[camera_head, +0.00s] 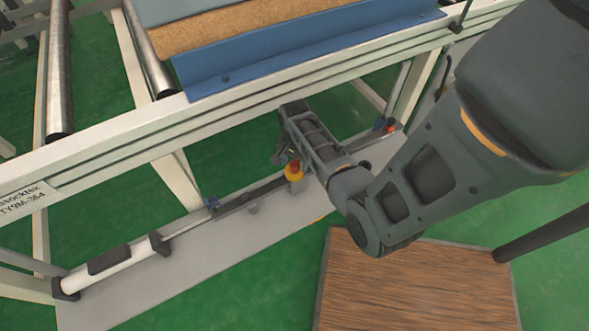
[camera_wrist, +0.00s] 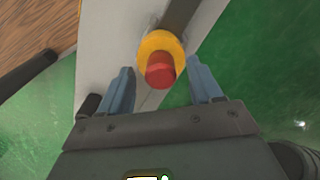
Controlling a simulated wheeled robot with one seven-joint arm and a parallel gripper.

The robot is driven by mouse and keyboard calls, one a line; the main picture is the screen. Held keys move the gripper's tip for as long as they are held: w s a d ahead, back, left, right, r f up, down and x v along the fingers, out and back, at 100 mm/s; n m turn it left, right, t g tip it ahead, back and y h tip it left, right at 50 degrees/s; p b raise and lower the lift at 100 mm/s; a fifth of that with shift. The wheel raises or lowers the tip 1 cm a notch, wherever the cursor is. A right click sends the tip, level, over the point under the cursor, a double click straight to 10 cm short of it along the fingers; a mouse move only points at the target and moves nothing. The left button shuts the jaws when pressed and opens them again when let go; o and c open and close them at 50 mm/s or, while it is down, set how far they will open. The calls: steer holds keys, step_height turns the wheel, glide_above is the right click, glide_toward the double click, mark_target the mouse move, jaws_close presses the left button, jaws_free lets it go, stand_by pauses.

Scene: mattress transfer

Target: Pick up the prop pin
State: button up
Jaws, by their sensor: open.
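A red knob with a yellow collar (camera_head: 293,172) stands on the grey rail along the low grey plate. It looks like the prop pin, though the frames do not confirm this. In the wrist view the red and yellow knob (camera_wrist: 160,68) shows between my two blue-grey fingers. My gripper (camera_wrist: 161,78) is open, with a gap on each side of the knob. In the head view my gripper (camera_head: 282,156) reaches down beside the knob, and the fingers are small and partly hidden there.
A pale frame beam (camera_head: 120,140) with a blue angle rail (camera_head: 300,55) crosses above the plate. A white cylinder with a black sleeve (camera_head: 132,252) lies at the left of the low grey plate (camera_head: 225,245). A wooden board (camera_head: 415,290) is at front right on green floor.

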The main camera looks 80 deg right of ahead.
steer(key=shift+f, duration=0.65)
steer(key=shift+c, duration=0.4)
jaws_close()
step_height(320, 180, up, 10)
steer(key=shift+p, duration=1.05)
step_height(320, 180, up, 8)
steer(key=p, duration=0.8)
steer(key=shift+f, duration=0.25)
